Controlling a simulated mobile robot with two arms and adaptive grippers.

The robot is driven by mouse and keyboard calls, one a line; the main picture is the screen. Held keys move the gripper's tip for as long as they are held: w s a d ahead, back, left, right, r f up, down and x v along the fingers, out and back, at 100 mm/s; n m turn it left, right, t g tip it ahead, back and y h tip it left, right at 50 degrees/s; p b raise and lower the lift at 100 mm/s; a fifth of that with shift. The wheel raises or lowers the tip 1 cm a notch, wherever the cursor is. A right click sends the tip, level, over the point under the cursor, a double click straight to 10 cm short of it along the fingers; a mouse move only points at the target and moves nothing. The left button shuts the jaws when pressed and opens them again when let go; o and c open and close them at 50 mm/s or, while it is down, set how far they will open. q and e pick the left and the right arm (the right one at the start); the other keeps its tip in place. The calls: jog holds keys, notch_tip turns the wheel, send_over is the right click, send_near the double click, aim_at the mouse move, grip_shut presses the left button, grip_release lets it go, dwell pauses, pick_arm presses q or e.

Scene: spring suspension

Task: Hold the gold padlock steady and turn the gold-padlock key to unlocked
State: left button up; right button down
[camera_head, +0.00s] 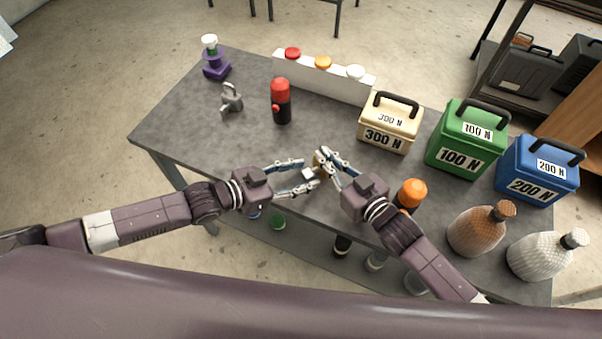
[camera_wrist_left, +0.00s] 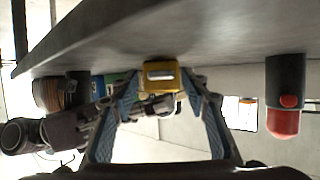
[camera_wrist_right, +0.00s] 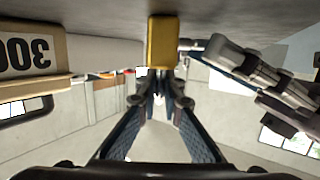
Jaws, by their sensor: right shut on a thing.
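The gold padlock (camera_head: 320,161) is near the table's middle front in the head view. My right gripper (camera_wrist_right: 160,86) is shut on the padlock, whose gold body (camera_wrist_right: 163,42) shows beyond the fingertips. A small grey piece, apparently the gold-padlock key (camera_wrist_right: 189,44), sticks out from the padlock's side toward my left gripper. In the left wrist view the key (camera_wrist_left: 160,72) shows as a pale flat bar across the padlock's face. My left gripper (camera_head: 309,173) is open, with its fingers spread on either side of the key. I cannot make out whether they touch it.
A grey padlock (camera_head: 231,103), a black and red cylinder (camera_head: 282,106) and a white button box (camera_head: 322,84) stand farther back on the table (camera_head: 180,135). The 300 N box (camera_head: 388,124) and an orange-capped bottle (camera_head: 411,194) stand close to my right gripper.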

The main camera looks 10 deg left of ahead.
jog(key=shift+f, duration=0.1)
pick_arm(q)
jog(key=v, duration=1.2)
jog(key=shift+r, duration=0.1)
pick_arm(e)
jog(key=c, duration=2)
grip_release()
